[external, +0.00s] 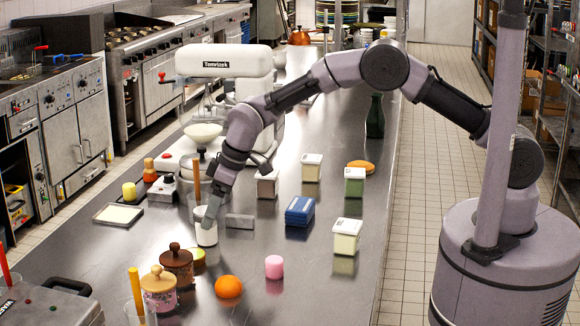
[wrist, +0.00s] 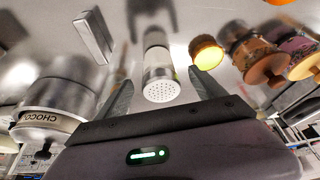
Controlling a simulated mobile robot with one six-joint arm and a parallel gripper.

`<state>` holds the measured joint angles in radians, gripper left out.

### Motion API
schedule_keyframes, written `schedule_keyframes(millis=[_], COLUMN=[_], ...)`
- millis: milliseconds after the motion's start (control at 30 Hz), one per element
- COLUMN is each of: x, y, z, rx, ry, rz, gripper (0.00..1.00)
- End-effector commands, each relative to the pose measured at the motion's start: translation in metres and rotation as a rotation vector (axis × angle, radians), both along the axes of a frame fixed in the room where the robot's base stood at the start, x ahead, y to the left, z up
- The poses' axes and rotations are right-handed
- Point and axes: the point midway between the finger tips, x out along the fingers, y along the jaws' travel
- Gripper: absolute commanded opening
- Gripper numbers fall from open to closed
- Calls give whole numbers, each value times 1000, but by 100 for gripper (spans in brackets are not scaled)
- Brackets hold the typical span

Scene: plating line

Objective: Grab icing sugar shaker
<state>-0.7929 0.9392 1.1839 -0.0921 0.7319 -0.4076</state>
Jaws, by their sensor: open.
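The shaker (external: 206,234) is a small white cylinder standing upright on the steel counter, just below my gripper (external: 209,213) in the external view. In the wrist view the shaker (wrist: 158,62) shows a perforated metal top and a pale label band. It lies between the two fingers of my gripper (wrist: 160,76), with a gap on each side. The fingers are open and hold nothing. In the external view the fingers partly cover the shaker's upper part.
A metal block (external: 239,221) lies right of the shaker. Wooden-lidded jars (external: 177,265), a yellow-topped item (wrist: 207,53) and an orange (external: 228,287) stand nearby. A container labelled CHOCO (wrist: 45,110) is at left in the wrist view. Counter (external: 330,285) at front right is clear.

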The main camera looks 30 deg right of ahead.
Motion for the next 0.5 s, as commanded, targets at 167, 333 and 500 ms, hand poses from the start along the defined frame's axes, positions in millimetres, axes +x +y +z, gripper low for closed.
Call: schedule_keyframes(millis=[167,333,500], x=[9,12,12], y=[12,15,15], z=[-35,-42,-41], rx=[-2,-1,-1], ry=[1,1,1], rz=[0,-1,-1], gripper=[79,79,71])
